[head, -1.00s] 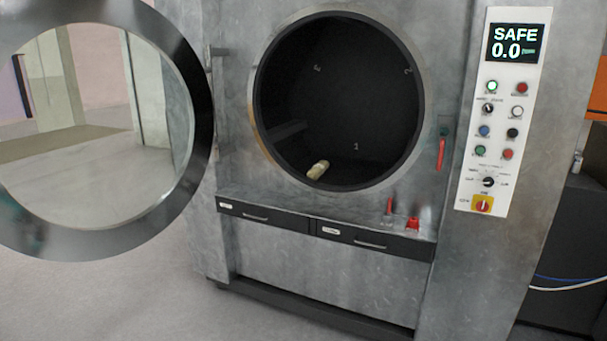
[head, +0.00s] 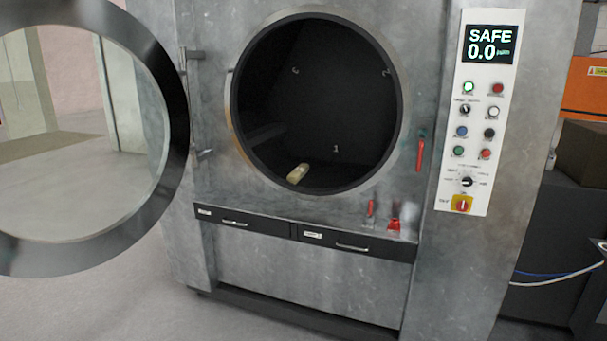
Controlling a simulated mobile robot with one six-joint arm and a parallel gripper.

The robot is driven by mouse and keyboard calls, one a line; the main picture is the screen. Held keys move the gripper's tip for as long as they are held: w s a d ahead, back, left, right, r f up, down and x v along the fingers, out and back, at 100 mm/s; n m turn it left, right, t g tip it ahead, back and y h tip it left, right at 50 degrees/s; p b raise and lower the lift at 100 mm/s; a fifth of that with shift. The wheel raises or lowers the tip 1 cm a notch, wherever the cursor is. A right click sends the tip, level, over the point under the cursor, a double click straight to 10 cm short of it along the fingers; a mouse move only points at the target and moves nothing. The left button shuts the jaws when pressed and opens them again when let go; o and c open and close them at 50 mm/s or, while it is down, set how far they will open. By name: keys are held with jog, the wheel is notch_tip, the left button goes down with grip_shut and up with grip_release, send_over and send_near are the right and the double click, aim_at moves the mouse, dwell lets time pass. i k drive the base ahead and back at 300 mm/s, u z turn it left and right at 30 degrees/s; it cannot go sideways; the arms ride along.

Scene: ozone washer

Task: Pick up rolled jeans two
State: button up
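A small pale yellowish roll (head: 298,173) lies at the front lower edge inside the dark drum (head: 330,110) of the washer. It looks like a rolled garment; I cannot tell which numbered jeans it is. No other roll shows in the dark drum. A small mark "1" is on the drum's inside. The washer (head: 300,275) has its round door (head: 175,120) swung open to the left. My gripper is not in view.
The control panel (head: 475,130) at the right reads SAFE 0.0. Two drawers with handles and a ledge with red-handled items (head: 393,223) sit below the opening. A dark cabinet (head: 545,230) and a pale cable stand at the right. Floor at the lower left is clear.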

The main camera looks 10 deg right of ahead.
aim_at(298, 173)
jog(key=i, duration=0.85)
jog(key=u, duration=0.05)
